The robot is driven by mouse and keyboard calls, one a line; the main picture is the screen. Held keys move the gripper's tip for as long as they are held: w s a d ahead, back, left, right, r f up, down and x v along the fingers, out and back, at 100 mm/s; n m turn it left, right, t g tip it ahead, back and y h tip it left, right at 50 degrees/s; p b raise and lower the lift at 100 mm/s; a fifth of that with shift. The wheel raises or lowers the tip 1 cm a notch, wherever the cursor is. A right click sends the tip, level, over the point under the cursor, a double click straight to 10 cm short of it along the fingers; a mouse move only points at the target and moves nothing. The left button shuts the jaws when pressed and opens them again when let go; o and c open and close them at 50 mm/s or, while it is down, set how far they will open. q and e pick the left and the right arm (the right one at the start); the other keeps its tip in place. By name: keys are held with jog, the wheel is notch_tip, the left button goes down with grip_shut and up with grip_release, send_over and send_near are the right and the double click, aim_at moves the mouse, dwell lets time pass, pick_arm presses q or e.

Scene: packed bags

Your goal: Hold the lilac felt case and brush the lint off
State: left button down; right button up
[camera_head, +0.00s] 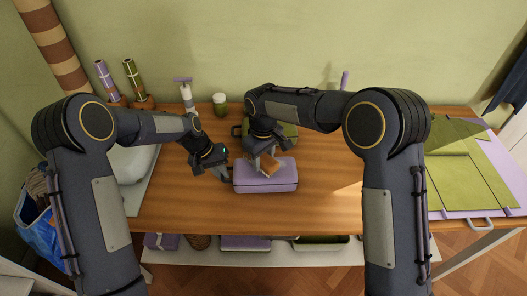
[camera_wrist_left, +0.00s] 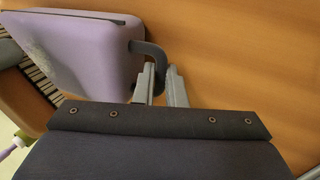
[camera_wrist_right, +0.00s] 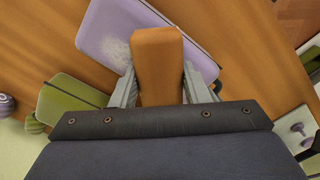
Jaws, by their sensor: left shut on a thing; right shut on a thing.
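The lilac felt case (camera_head: 278,183) lies on the wooden table in front of me. It also shows in the left wrist view (camera_wrist_left: 88,60) and the right wrist view (camera_wrist_right: 105,35). A pale patch of lint (camera_wrist_right: 117,53) is on its top, near the brush. My left gripper (camera_head: 225,176) is shut on the dark handle (camera_wrist_left: 150,62) at the case's left end. My right gripper (camera_head: 263,160) is shut on a brush with a wooden body (camera_wrist_right: 158,62) and holds it over the case's top. I cannot tell whether the bristles touch the felt.
A green case (camera_head: 285,131) stands behind the lilac one. A white pump bottle (camera_head: 187,97), a green-and-white jar (camera_head: 219,103) and rolled tubes (camera_head: 134,80) stand along the back. Green and lilac sheets (camera_head: 462,165) lie at right. The table right of the case is clear.

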aim_at(289, 169)
jog(key=shift+f, duration=0.85)
jog(key=shift+d+f, duration=0.2)
jog(key=shift+f, duration=0.35)
jog(key=shift+c, duration=0.3)
jog(key=shift+w+d+f, duration=0.1)
jog(key=shift+d, duration=0.3)
jog(key=shift+c, duration=0.4)
jog(key=shift+w+d, duration=0.1)
jog(key=shift+d, duration=3.3)
jog(key=a, duration=0.8)
jog(key=shift+s, duration=0.2)
jog(key=shift+w+d, duration=0.1)
jog(key=shift+w, duration=0.2)
jog(key=shift+w+d, duration=0.15)
jog(key=shift+d, duration=3.75)
jog(key=shift+s+a, duration=0.2)
jog(key=shift+a, duration=3.8)
notch_tip(289, 169, up, 3)
jog(key=shift+w+f, duration=0.1)
jog(key=shift+f, duration=0.05)
jog(key=shift+r, duration=2.85)
